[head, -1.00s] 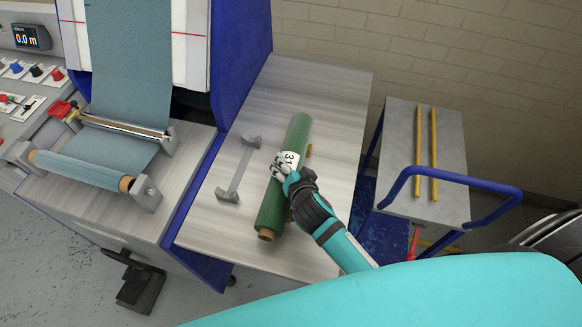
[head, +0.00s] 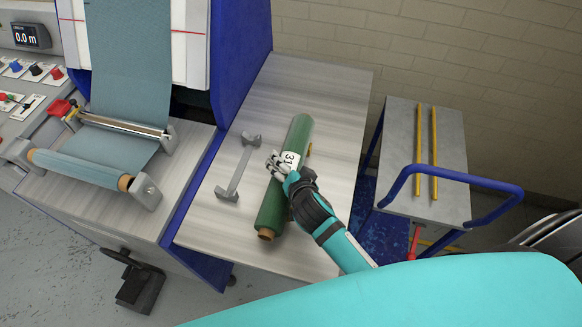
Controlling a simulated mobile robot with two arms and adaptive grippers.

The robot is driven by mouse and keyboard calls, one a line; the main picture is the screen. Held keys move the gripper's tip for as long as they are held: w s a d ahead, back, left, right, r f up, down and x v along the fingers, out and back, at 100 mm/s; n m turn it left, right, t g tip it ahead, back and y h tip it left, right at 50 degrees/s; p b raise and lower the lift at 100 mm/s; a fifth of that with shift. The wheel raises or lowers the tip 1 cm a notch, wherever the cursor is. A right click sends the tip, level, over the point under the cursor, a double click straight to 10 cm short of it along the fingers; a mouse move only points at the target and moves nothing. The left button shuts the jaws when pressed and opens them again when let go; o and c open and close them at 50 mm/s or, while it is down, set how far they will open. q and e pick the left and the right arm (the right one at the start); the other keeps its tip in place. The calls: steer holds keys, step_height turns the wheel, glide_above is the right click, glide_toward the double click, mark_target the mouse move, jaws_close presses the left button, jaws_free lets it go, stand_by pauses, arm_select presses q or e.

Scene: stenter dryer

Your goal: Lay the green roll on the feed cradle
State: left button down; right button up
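The green roll (head: 272,208) lies on the pale side table, its brown core end (head: 266,234) toward me and a white label marked 31 (head: 291,160) near its middle. The grey feed cradle (head: 238,170), a thin bar with a saddle at each end, lies to its left, empty and apart from it. My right gripper (head: 277,165) is over the middle of the roll, its fingers reaching across to the left edge beside the label. The frame does not show whether they grip it. My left gripper is not in view.
Left, the machine holds a blue-grey roll (head: 80,168) with cloth running up from it. A blue panel (head: 240,60) edges the table (head: 330,105). A trolley (head: 400,150) with yellow rails and a blue handle stands right. The table's far part is clear.

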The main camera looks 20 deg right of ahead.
steer(key=shift+s+f, duration=0.1)
steer(key=shift+f, duration=0.1)
steer(key=shift+s+r, duration=0.1)
steer(key=v, duration=1.1)
steer(key=shift+s+r, duration=0.3)
steer(key=shift+a, duration=0.1)
stand_by(0.4)
